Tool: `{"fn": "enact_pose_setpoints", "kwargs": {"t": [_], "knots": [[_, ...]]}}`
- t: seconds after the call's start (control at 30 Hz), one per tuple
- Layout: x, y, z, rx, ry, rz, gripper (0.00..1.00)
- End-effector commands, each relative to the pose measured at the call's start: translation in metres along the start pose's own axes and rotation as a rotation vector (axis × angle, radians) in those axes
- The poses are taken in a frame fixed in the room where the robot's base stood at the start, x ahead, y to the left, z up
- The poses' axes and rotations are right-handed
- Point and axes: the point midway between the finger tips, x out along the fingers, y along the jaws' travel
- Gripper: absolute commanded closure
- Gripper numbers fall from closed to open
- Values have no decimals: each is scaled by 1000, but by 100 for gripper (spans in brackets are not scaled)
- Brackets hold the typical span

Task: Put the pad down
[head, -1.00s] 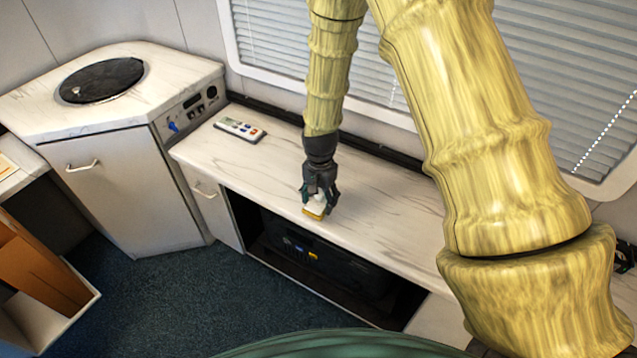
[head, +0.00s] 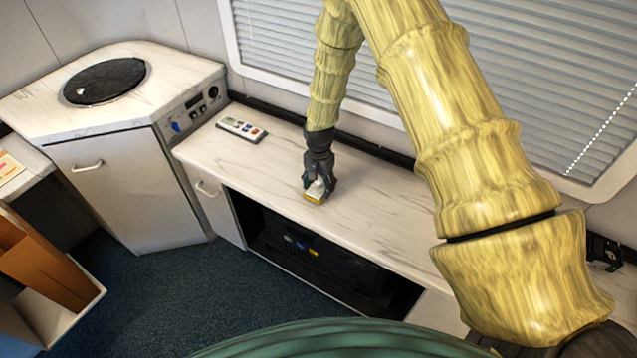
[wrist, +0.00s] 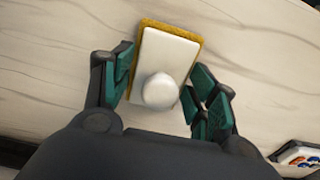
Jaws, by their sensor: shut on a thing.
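The pad (head: 314,196) is a small white block with a yellow underside and a round white knob on top. In the head view it is at the bench top, low at the front half; I cannot tell whether it touches the surface. In the wrist view the pad (wrist: 166,62) lies between the green fingers, knob towards my palm. My gripper (head: 317,186) points down over the bench and is shut on the pad. It also shows in the wrist view (wrist: 158,88). The pad's lower face is hidden.
The marbled bench top (head: 385,222) is clear around the pad. A remote with coloured buttons (head: 241,129) lies to the left at the back. A window with blinds (head: 500,90) is behind. An open shelf with a dark device (head: 315,258) is below.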

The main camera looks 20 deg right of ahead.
Motion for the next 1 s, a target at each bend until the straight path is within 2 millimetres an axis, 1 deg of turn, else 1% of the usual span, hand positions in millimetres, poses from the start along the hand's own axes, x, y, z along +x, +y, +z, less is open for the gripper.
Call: {"fn": "enact_pose_setpoints", "kwargs": {"t": [0.5, 0.53, 0.6, 0.63, 1.0], "knots": [[7, 0, 0, 1, 1, -1, 69], [6, 0, 0, 1, 1, -1, 36], [6, 0, 0, 1, 1, -1, 23], [6, 0, 0, 1, 1, -1, 20], [4, 0, 0, 1, 1, -1, 20]]}}
